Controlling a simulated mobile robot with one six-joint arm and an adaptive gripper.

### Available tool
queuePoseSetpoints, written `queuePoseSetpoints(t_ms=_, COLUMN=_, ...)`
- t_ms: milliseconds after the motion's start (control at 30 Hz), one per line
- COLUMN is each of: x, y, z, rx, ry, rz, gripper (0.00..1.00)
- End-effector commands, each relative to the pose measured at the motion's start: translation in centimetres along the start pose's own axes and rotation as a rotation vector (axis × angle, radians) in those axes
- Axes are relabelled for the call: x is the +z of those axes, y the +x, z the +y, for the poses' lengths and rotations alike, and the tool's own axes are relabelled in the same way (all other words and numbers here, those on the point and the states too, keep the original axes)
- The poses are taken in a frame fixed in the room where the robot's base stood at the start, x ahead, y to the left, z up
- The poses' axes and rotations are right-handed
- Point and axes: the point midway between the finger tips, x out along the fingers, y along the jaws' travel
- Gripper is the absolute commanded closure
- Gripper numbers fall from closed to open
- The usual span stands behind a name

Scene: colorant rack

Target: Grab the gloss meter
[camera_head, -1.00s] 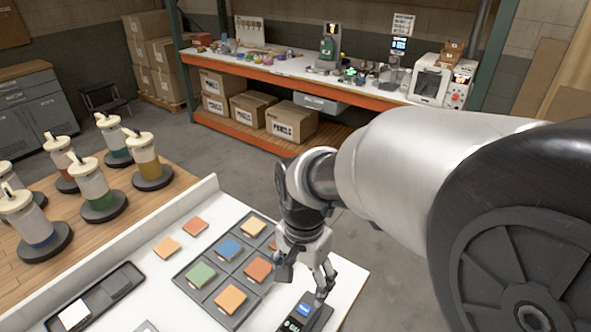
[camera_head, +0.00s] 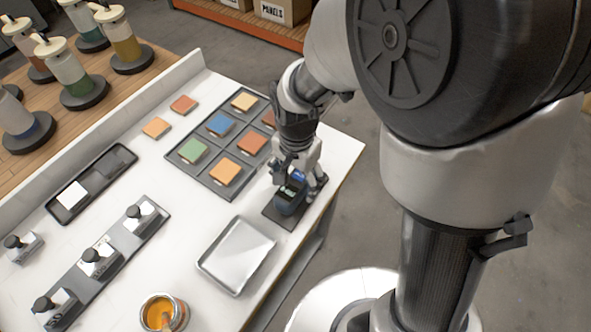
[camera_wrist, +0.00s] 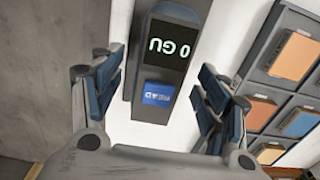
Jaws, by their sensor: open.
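The gloss meter (camera_head: 287,203) is a small dark device with a lit screen. It stands on a dark base plate near the right edge of the white table in the head view. In the wrist view the gloss meter (camera_wrist: 168,60) shows its screen reading "0 GU", upside down, and a blue label. My gripper (camera_head: 301,184) is right at the device, pointing down over it. In the wrist view my gripper (camera_wrist: 160,95) is open, with one blue-padded finger on each side of the device and visible gaps between. Part of the meter is hidden by the fingers in the head view.
A grey tray (camera_head: 219,191) of coloured panels lies just left of the gripper. An empty metal tray (camera_head: 236,256) lies in front. A rack of black-knobbed tools (camera_head: 97,268), an orange paint can (camera_head: 163,314) and a dark two-part tray (camera_head: 77,207) are further left.

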Motion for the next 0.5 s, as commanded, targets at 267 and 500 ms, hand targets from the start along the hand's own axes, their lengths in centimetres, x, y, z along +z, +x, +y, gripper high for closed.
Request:
queuePoseSetpoints(t_ms=267, x=0.0, y=2.8, z=0.0, rx=0.001, ry=0.0, rz=0.0, gripper=0.32)
queuePoseSetpoints(t_ms=500, x=0.0, y=2.6, z=0.0, rx=0.0, ry=0.0, rz=0.0, gripper=0.4)
